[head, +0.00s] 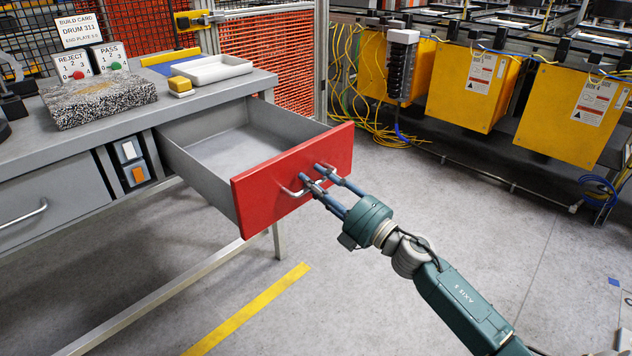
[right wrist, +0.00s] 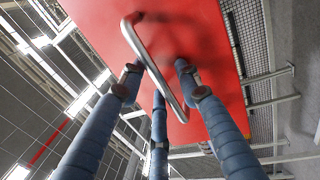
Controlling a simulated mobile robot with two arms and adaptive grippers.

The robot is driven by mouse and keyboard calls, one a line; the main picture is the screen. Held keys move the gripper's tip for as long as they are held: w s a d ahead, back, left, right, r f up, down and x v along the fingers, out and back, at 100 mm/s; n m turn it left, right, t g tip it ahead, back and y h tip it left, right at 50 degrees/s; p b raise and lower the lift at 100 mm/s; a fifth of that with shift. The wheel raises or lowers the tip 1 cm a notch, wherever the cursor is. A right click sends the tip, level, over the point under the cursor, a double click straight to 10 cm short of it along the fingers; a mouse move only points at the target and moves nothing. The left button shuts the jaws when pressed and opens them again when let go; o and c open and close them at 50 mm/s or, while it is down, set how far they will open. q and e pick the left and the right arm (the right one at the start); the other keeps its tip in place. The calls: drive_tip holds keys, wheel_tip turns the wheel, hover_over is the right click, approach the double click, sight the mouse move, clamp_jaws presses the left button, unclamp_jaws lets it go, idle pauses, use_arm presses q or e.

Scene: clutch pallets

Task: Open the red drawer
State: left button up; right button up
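The red drawer (head: 300,172) stands well out from the grey workbench, and its grey inside (head: 236,150) shows empty. Its metal bar handle (head: 292,192) is on the red front and also shows large in the right wrist view (right wrist: 158,70). My right gripper (head: 312,175) is at the handle, with its fingers on either side of the bar. In the right wrist view, two fingers lie close to the bar on one side, and a gap shows between the bar and the finger on the other side. My left gripper is not in view.
The workbench (head: 20,155) carries a speckled block (head: 100,100), a white tray (head: 210,70) and a yellow block (head: 180,86). A closed grey drawer (head: 50,200) is at left. Yellow boxes (head: 470,85) hang at the back right. The floor right of the drawer is clear.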

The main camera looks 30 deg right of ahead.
drive_tip(key=v, duration=1.2)
idle(0.3)
